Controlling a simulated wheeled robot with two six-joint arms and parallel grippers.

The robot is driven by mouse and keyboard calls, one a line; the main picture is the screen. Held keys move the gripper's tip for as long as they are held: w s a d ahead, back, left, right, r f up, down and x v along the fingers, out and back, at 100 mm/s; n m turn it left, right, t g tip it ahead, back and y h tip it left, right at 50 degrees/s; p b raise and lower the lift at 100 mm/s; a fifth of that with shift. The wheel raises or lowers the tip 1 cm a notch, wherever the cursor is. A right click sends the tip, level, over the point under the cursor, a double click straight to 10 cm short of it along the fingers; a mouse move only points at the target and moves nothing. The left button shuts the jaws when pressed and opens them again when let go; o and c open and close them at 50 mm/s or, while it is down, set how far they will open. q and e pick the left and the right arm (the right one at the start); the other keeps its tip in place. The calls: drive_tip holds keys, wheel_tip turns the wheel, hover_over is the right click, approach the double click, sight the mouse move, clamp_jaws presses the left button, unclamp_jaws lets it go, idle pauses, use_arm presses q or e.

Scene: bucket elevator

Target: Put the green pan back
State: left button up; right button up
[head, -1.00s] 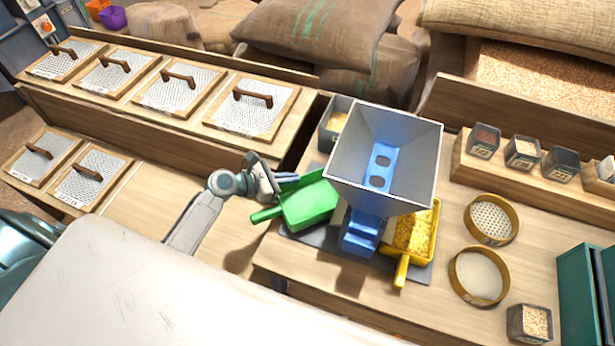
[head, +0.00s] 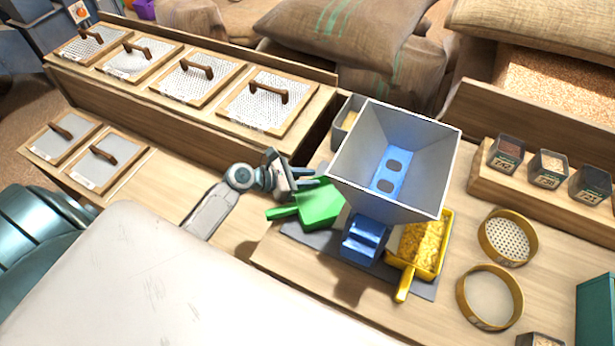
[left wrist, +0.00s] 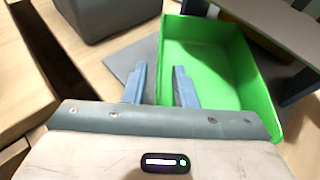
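The green pan (head: 318,206) lies on a grey mat, left of the blue and grey hopper machine (head: 362,241), with its handle pointing left. In the left wrist view the pan (left wrist: 205,50) is at the right and looks empty. My left gripper (head: 303,181) is at the pan's far left side. Its fingers (left wrist: 160,85) are apart, with the pan's side wall showing between them; I cannot tell whether they touch it. The yellow pan (head: 424,246), full of yellow grain, lies right of the machine. My right gripper is not in view.
The hopper funnel (head: 393,160) overhangs close to the right of my left gripper. A grey bin (head: 347,117) stands behind it. Two round sieves (head: 507,237) lie at the right. Lidded bins (head: 267,100) line the back left. Bare tabletop (head: 165,195) lies left of my arm.

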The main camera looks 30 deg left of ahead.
use_arm(q)
drive_tip(key=shift+r, duration=0.1)
drive_tip(key=shift+s+a, duration=0.15)
drive_tip(key=shift+a, duration=0.1)
drive_tip(key=b+v, duration=0.2)
drive_tip(key=v, duration=0.9)
drive_tip(key=shift+r, duration=0.3)
drive_tip(key=shift+s, duration=0.15)
drive_tip(key=shift+a, duration=0.1)
idle(1.0)
